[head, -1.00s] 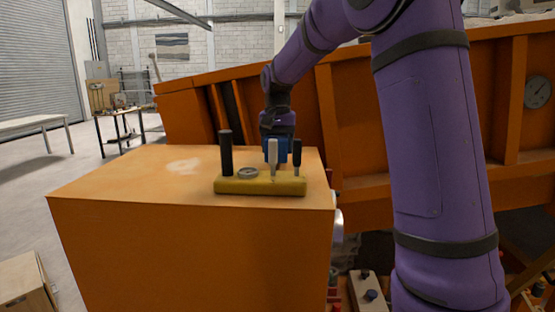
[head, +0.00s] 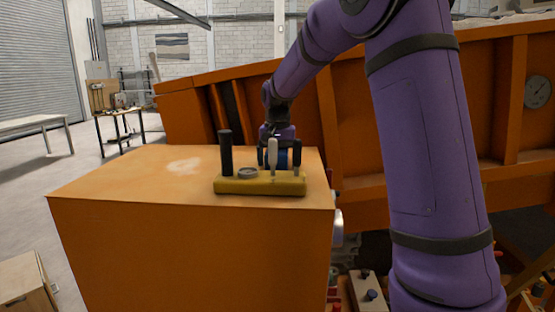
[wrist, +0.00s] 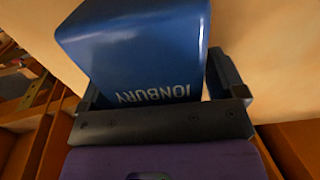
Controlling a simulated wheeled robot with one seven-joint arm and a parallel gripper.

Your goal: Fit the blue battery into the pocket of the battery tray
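The blue battery (wrist: 140,50) fills the upper middle of the wrist view, with its IONBURY lettering upside down. My gripper (wrist: 155,95) has one finger on each side of it and looks shut on it; the left finger is mostly hidden. In the head view, my gripper (head: 280,152) points down over the orange box top, with a patch of the blue battery (head: 284,158) showing between its dark fingers. It is behind a yellow block. The battery's lower end is hidden there. I cannot make out the tray or its pocket in either view.
The yellow block (head: 240,187) carries a tall black post, a round grey ring and a light-handled lever near my gripper. The orange box top (head: 120,180) is clear to the left. A large orange frame (head: 360,105) stands behind.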

